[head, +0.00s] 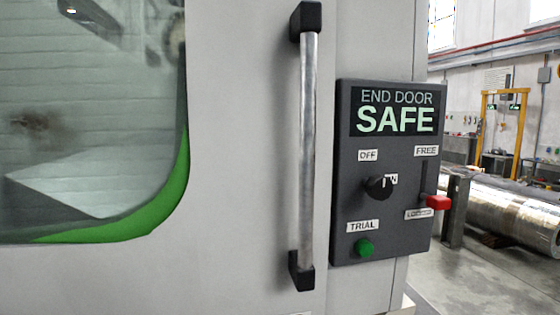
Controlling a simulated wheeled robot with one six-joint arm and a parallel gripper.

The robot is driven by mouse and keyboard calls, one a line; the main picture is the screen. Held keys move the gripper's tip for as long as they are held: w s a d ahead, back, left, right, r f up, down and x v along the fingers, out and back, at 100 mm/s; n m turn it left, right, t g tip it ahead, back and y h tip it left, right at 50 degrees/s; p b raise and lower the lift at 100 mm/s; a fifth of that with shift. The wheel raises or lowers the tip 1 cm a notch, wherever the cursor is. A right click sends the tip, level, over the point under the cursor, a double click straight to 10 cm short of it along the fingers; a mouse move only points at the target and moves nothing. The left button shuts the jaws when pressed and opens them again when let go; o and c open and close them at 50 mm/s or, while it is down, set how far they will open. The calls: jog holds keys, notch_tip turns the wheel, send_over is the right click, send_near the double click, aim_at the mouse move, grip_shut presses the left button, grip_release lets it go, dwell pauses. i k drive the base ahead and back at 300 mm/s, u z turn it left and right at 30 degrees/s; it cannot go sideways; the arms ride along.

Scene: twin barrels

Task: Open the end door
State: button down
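The end door (245,150) is a light grey panel that fills the left and middle of the head view. It has a green-edged window (90,130) at the left. A vertical metal bar handle (307,150) with black end mounts is on it. To the right is a dark control box (385,175) whose display (396,111) reads "END DOOR SAFE". A black rotary knob (378,187) sits between OFF and a partly covered label. A red lever (438,203) is at the lower end of its slot, by the LOCKED label. A green button (364,247) is beneath TRIAL. My gripper is not in view.
Right of the box is an open hall with a grey floor (485,275). A large shiny metal cylinder (510,205) lies there beside a dark post (456,212). A yellow frame (502,125) stands farther back.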

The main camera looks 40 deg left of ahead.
aim_at(152, 163)
jog(key=u, duration=5.2)
jog(key=i, duration=0.55)
jog(key=z, duration=2.5)
